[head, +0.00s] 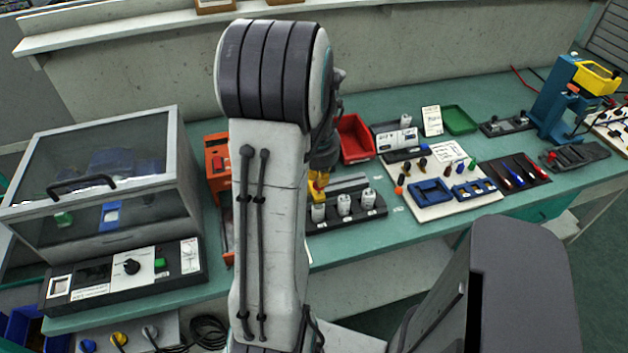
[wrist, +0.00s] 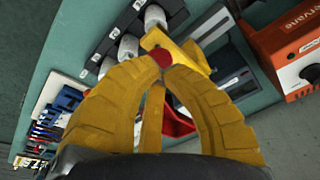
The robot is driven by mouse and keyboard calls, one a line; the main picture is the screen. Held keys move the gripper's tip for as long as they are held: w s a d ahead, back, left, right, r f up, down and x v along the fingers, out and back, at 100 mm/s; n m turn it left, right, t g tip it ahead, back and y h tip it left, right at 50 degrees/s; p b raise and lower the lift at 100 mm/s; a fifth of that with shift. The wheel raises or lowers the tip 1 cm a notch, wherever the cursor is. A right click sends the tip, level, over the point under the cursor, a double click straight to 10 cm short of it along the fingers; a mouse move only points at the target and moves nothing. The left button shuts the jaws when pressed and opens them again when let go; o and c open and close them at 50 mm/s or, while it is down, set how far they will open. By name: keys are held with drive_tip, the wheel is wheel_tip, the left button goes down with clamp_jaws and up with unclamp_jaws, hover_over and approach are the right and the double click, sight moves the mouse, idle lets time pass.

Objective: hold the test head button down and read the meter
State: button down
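In the wrist view a yellow bracket-like part (wrist: 188,58) carries a round red button (wrist: 162,57), which I take to be the test head and its button. It sits beside the rack of white cylinders. My gripper (wrist: 162,70) has its yellow fingertips together at the red button, seemingly touching it; whether the button is pressed down cannot be told. In the head view the gripper (head: 319,180) is mostly hidden behind my arm, above the yellow part (head: 317,193). No meter reading is legible in either view.
The dark rack (head: 375,212) holds white cylinders. An orange instrument (wrist: 295,50) with a knob stands nearby. A red bin (head: 356,138) lies behind the rack, a white board (head: 400,208) with blue parts to the right, a clear-lidded box (head: 150,215) to the left.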

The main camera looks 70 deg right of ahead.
drive_tip(key=shift+f+b, duration=1.2)
drive_tip(key=shift+f, duration=0.15)
idle(1.2)
drive_tip(key=shift+r+p, duration=2.65)
drive_tip(key=shift+r, duration=0.9)
drive_tip(key=s+a+f+y, duration=0.1)
drive_tip(key=a+f+y, duration=0.15)
drive_tip(key=a, duration=0.85)
drive_tip(key=w+a+r+n+t, duration=0.1)
drive_tip(key=w+a+r+n, duration=0.2)
drive_tip(key=a, duration=0.6)
drive_tip(key=w+a+r+n+t, duration=0.1)
drive_tip(key=w+a+r+n, duration=0.3)
drive_tip(key=a+n, duration=0.4)
drive_tip(key=w+a+r+n+t, duration=0.1)
drive_tip(key=w+a+r+n, duration=0.3)
drive_tip(key=a, duration=0.5)
drive_tip(key=shift+w+a+r+n+t, duration=0.2)
drive_tip(key=shift+w+a+n+t, duration=0.2)
drive_tip(key=shift+w+n, duration=0.35)
